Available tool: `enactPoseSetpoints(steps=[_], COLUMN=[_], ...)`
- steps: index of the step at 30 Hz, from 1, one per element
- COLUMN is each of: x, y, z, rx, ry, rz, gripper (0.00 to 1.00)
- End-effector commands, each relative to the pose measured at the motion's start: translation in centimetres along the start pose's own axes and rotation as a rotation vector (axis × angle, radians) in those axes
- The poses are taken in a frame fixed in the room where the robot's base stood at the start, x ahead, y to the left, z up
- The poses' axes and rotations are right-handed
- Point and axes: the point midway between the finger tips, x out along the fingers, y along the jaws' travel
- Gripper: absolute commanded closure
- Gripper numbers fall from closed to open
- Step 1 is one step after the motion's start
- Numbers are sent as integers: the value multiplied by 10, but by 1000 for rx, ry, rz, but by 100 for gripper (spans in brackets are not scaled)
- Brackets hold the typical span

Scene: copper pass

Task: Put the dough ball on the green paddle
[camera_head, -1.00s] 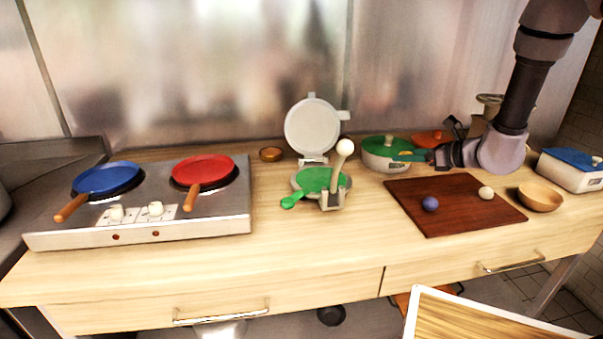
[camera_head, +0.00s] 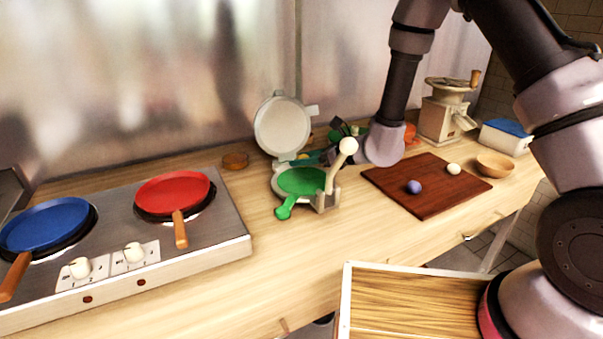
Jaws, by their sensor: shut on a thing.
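The green paddle (camera_head: 302,181) lies flat on the base of the open press, its handle pointing toward the front. A cream ball (camera_head: 453,168), which looks like dough, rests on the dark red-brown board (camera_head: 415,206). A purple ball (camera_head: 413,187) sits on the same board, to its left. My gripper (camera_head: 324,156) is behind the press lever, left of the board and apart from both balls. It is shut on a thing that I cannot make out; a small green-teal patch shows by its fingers. The lever hides part of this.
The press has a raised pale lid (camera_head: 282,126) and a lever with a white knob (camera_head: 348,146). The stove (camera_head: 212,252) with blue and red pans is at left. A bowl (camera_head: 495,164), a grinder (camera_head: 440,118) and a blue-lidded box (camera_head: 507,138) stand at right. The front counter is clear.

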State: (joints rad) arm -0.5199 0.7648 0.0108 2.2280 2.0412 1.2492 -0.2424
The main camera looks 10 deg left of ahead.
Motion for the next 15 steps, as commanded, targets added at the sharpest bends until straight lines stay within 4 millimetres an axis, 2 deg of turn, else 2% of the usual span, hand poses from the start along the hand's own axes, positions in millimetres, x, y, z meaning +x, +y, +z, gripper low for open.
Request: enactPoseSetpoints(steps=[8,15], x=[14,16], y=[0,0], z=[-35,-39], rx=[2,-1], ry=[1,-1], rz=[0,-1], gripper=[100,100])
